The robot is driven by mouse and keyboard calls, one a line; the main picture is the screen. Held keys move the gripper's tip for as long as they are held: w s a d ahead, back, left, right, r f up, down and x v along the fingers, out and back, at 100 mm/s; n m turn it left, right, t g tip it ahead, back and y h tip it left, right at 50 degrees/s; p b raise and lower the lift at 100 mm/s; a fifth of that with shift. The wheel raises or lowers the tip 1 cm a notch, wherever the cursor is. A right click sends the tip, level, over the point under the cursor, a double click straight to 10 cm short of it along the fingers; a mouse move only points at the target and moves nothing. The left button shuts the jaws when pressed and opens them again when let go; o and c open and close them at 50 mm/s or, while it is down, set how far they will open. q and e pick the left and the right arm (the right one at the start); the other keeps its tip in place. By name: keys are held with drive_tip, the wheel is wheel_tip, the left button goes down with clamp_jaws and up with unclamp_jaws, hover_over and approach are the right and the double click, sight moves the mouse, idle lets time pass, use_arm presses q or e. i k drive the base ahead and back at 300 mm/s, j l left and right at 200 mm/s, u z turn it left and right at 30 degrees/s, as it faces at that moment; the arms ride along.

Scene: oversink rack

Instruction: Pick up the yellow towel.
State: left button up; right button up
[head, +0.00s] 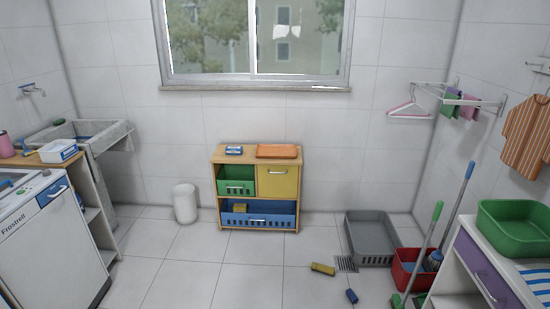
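No thing in view is clearly a yellow towel. A small yellow block-like item (323,269) lies on the floor in front of the wooden cabinet; I cannot tell whether it is cloth. Another small yellow item (240,208) sits in the blue basket (258,221) on the cabinet's lower shelf, partly hidden by the basket's front. Neither of my grippers is in the head view.
The wooden cabinet (257,152) stands against the back wall, with a folded orange cloth (278,151) on top. A blue item (352,297), grey tray (370,240) and red bucket (410,280) stand to the right.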

sight(315, 266)
drive_tip(key=i+j, duration=0.1)
drive_tip(key=i, duration=0.55)
drive_tip(key=i+j, duration=0.15)
drive_tip(key=i, duration=0.45)
drive_tip(key=i+j, duration=0.1)
drive_tip(key=i, duration=0.55)
